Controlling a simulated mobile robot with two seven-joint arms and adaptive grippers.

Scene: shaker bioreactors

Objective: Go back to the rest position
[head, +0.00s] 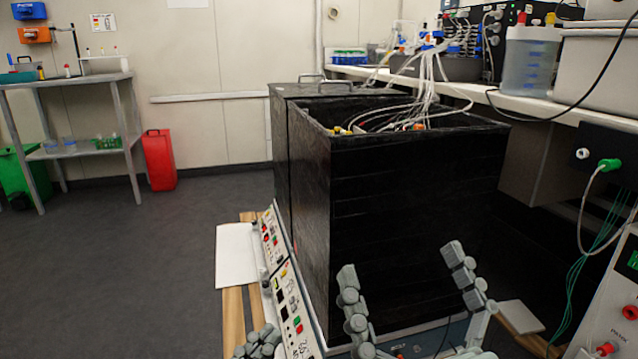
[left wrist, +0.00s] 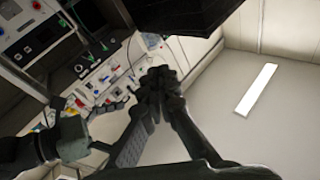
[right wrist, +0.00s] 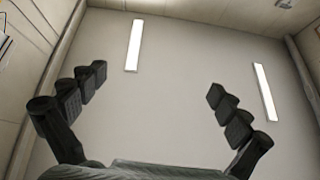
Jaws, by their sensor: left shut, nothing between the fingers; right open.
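My left gripper (head: 262,340) shows at the bottom edge of the head view, just left of the front control panels. Its fingers are together and empty; the left wrist view shows the tips meeting (left wrist: 157,80). My right gripper (head: 402,262) is in front of the black shaker box (head: 410,200), with its two fingers spread wide. The right wrist view also shows these fingers apart (right wrist: 160,82), with only ceiling and lights between them. Whether the right fingers touch the box I cannot tell.
A bench (head: 470,93) with bottles and devices runs along the right. Control panels (head: 291,302) line the box's lower left side. A pump unit (head: 612,300) with cables stands at the far right. A metal shelf (head: 120,77) and red bin (head: 159,160) stand back left; open floor (head: 130,270) lies between.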

